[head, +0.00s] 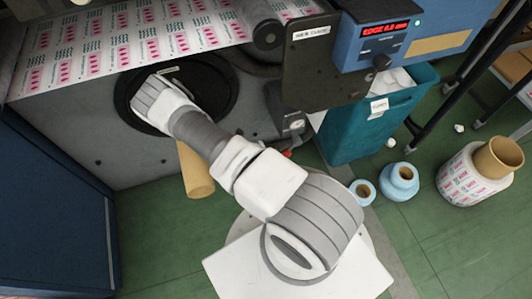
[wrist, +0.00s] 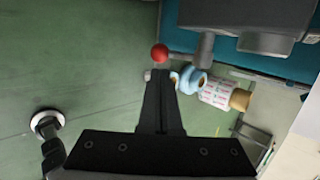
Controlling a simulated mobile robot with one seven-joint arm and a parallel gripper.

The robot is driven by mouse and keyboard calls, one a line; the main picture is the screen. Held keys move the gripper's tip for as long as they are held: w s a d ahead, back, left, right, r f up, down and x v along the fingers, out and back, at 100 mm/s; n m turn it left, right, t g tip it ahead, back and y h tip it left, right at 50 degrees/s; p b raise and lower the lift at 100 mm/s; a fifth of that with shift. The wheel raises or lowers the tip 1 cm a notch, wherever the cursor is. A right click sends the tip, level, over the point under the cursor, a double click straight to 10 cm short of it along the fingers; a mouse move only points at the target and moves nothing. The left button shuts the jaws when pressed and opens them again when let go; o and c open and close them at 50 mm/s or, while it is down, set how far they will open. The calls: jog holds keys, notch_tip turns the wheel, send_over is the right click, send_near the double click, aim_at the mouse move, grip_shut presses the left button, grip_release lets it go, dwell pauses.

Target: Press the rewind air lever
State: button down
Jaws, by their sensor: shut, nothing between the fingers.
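A red ball knob (wrist: 159,53), which looks like the air lever's handle, shows just beyond my fingertips in the wrist view. In the head view a small red piece (head: 287,153) shows below a grey fitting on the machine, partly behind my arm. My gripper (wrist: 161,73) is shut and empty, its black fingers pointing at the knob. A small gap shows between tips and knob; I cannot tell the depth between them. In the head view my gripper is hidden by my own wrist, which lies in front of the black disc (head: 224,99).
A teal bin (head: 345,138) stands right of the lever area. The blue control box (head: 395,45) hangs above it. Blue rolls (head: 398,181) and a printed roll (head: 465,180) stand on the green floor. A cardboard tube (head: 196,172) juts out below my arm.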

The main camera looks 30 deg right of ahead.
aim_at(284, 153)
jog(key=b+x, duration=0.2)
jog(key=x, duration=0.5)
jog(key=shift+d, duration=0.1)
jog(key=shift+f, duration=0.2)
